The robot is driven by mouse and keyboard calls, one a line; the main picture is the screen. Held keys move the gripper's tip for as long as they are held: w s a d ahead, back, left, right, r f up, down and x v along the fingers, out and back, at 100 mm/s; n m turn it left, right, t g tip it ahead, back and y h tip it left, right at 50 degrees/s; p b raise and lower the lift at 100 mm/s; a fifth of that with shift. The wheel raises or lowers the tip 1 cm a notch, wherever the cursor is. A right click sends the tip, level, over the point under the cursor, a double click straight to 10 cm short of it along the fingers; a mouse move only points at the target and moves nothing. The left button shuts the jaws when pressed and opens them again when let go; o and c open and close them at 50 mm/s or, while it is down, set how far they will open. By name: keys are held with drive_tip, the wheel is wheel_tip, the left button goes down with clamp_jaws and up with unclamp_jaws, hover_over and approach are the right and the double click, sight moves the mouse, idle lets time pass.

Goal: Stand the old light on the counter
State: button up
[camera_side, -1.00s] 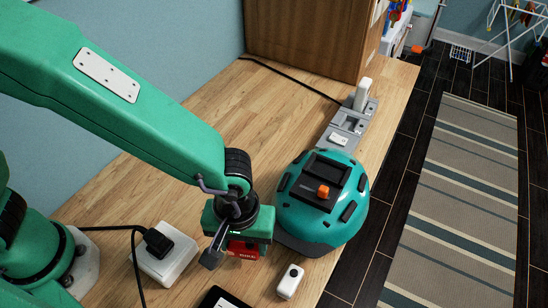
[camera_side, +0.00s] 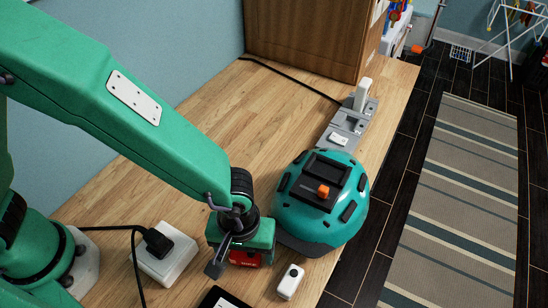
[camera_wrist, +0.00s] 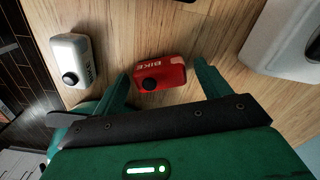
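A small red light (camera_wrist: 160,73) with a black button and white lettering lies on the wooden counter (camera_side: 215,110). In the side view it shows partly below my gripper (camera_side: 238,262). In the wrist view my gripper (camera_wrist: 163,76) is open, with one green finger on each side of the red light; I cannot tell whether they touch it. A white light (camera_side: 290,282) with a dark button lies apart to the right; it also shows in the wrist view (camera_wrist: 72,60). Which one is the old light is not clear.
A teal helmet (camera_side: 340,228) with a black mount and orange button sits close right of my gripper. A white plug block (camera_side: 163,262) is to the left. A dark device (camera_side: 222,299) lies in front. A grey strip (camera_side: 350,128) holds an upright white piece behind the helmet.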

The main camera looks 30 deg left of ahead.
drive_tip(key=shift+r, duration=0.1)
wheel_tip(320, 180, up, 12)
idle(1.0)
drive_tip(key=shift+r, duration=0.1)
idle(0.4)
drive_tip(key=w+a+r+m+t, duration=0.1)
drive_tip(key=w+a+r, duration=0.35)
drive_tip(key=a, duration=0.45)
drive_tip(key=s+a+r+m+t, duration=0.1)
drive_tip(key=s+a+r+t, duration=0.1)
drive_tip(key=a, duration=0.9)
drive_tip(key=s+a+r+m+t, duration=0.2)
drive_tip(key=a+r, duration=0.3)
drive_tip(key=a, duration=0.6)
drive_tip(key=shift+s+m+t, duration=0.3)
drive_tip(key=shift+s, duration=0.25)
